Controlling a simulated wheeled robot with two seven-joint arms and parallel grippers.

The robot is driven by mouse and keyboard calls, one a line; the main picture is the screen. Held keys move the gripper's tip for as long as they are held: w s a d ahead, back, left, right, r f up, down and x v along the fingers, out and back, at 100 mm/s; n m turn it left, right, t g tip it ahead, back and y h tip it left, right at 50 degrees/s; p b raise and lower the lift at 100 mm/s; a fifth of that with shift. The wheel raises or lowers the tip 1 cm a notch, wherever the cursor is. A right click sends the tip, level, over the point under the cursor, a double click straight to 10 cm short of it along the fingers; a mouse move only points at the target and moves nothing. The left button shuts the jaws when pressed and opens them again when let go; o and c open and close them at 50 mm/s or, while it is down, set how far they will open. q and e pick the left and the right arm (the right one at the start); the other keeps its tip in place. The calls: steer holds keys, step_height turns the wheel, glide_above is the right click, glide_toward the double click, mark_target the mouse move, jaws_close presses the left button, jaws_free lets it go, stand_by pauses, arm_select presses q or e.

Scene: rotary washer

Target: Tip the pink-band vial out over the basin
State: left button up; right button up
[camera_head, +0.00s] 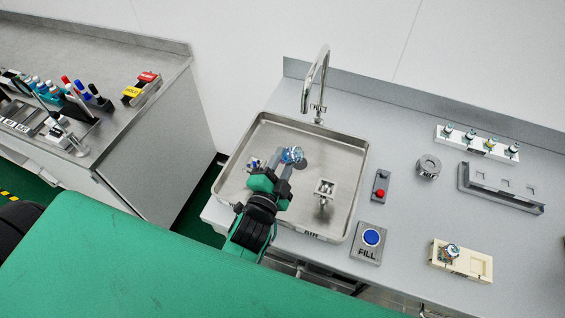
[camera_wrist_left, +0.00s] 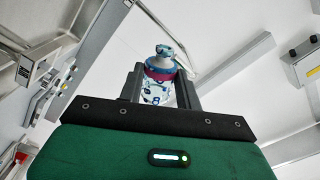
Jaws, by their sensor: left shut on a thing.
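My left gripper (camera_head: 285,163) is over the left half of the steel basin (camera_head: 345,165), its arm reaching in from the front. It is shut on a clear vial (camera_head: 293,154) with blue markings. In the left wrist view the vial (camera_wrist_left: 160,75) stands between the two fingers (camera_wrist_left: 160,88), with a pink band near its top and a pale top with a teal part above. I cannot tell how far the vial is tilted. The fingers hide part of its body. My right gripper is not in view.
A faucet (camera_head: 318,80) rises behind the basin. A small fixture (camera_head: 325,188) stands in it. To the right are a red-button box (camera_head: 380,186), a blue FILL button (camera_head: 371,237), a round grey piece (camera_head: 428,167), a white vial rack (camera_head: 478,143) and a cream holder (camera_head: 460,260).

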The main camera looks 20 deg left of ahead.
arm_select(q)
steer(key=shift+n, duration=0.3)
steer(key=shift+r+m, duration=0.15)
steer(key=shift+m, duration=0.75)
steer(key=m, duration=0.4)
steer(key=shift+r+p, duration=0.35)
steer(key=shift+p, duration=0.05)
steer(key=m+p, duration=0.1)
steer(key=m, duration=0.2)
steer(key=r+m, duration=0.1)
steer(key=m, duration=0.2)
steer(key=shift+p, duration=0.4)
steer(key=shift+r+m+p, duration=0.1)
steer(key=shift+m+p, duration=0.3)
steer(key=shift+m, duration=0.8)
steer(key=m+p, duration=0.1)
steer(key=m, duration=0.2)
steer(key=m+p, duration=0.2)
steer(key=m, duration=0.2)
steer(key=m+p, duration=0.1)
steer(key=m, duration=0.3)
steer(key=shift+r+p, duration=0.35)
steer(key=shift+r, duration=0.05)
